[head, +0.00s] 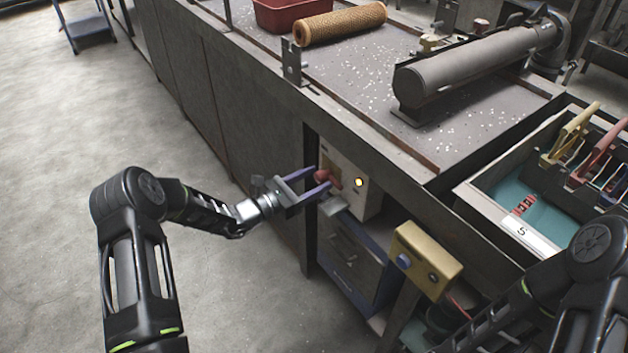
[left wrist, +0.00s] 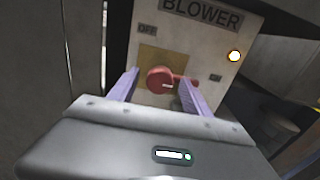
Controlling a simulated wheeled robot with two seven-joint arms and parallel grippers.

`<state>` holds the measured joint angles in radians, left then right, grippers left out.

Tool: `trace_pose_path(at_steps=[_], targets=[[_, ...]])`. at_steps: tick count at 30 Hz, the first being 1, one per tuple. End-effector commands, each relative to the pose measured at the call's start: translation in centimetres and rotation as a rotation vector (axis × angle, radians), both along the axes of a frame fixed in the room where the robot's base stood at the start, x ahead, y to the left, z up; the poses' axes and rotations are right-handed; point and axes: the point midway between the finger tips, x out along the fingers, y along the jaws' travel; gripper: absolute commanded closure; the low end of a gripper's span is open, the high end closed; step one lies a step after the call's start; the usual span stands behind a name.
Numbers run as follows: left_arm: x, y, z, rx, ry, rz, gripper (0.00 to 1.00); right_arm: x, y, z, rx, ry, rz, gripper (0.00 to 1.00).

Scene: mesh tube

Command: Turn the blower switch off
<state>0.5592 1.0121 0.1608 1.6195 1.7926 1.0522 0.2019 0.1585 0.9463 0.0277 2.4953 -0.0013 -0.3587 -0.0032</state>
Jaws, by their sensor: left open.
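The blower switch box (head: 350,184) is a pale panel under the bench edge. It shows close up in the left wrist view (left wrist: 205,50), with the word BLOWER on top and an OFF label at upper left. Its red rotary handle (left wrist: 172,80) has a round hub, and its lever points right. A lamp (left wrist: 234,56) at the panel's right is lit yellow-white. My left gripper (head: 322,182) is open, with its purple fingers on either side of the red handle (head: 326,175). I cannot tell whether they touch it. My right gripper is out of view.
A yellow control box (head: 426,262) with a blue button hangs to the right of the switch box. The bench (head: 330,118) above carries a mesh tube (head: 340,24), a red tray (head: 290,12) and a grey cylinder (head: 470,68).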

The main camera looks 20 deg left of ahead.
Motion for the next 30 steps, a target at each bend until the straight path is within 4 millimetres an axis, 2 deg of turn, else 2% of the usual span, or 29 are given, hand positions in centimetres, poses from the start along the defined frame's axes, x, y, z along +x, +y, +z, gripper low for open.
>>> trace_pose_path(at_steps=[6, 26, 30], targets=[[0.0, 0.03, -0.01, 0.0, 0.0, 0.001, 0.44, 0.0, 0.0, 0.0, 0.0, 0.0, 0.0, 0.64], [-0.03, 0.05, -0.01, 0.001, 0.001, 0.0, 0.98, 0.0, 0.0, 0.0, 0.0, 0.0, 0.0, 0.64], [-0.03, 0.05, -0.01, 0.001, 0.001, 0.0, 1.0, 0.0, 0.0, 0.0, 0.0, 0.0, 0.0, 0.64]])
